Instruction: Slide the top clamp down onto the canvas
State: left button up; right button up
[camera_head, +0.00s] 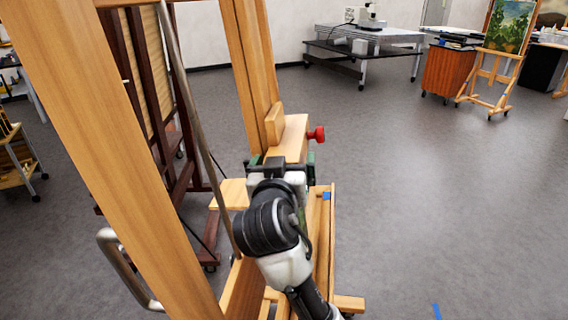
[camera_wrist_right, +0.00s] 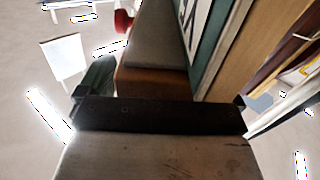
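The clamp is a wooden block (camera_head: 290,138) on the easel's upright mast (camera_head: 252,60), with a red knob (camera_head: 317,134) on its right side. In the right wrist view the block (camera_wrist_right: 150,82) has a grey upper face, and the red knob (camera_wrist_right: 124,22) is beyond it. My right gripper (camera_head: 283,162) is at the block's near end, its fingers spread with the block between them. In the wrist view a gap shows right of the block; finger contact is unclear. A teal panel with a white-and-black patch (camera_wrist_right: 205,45) may be the canvas. My left gripper is not in view.
A wooden beam (camera_head: 100,140) and a thin slanting bar (camera_head: 195,120) stand left of my right arm. A dark easel (camera_head: 135,90) is behind them. A metal handle (camera_head: 125,270) is low left. A work table (camera_head: 365,40) stands far back.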

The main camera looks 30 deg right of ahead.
jog(key=v, duration=1.1)
jog(key=shift+b, duration=0.3)
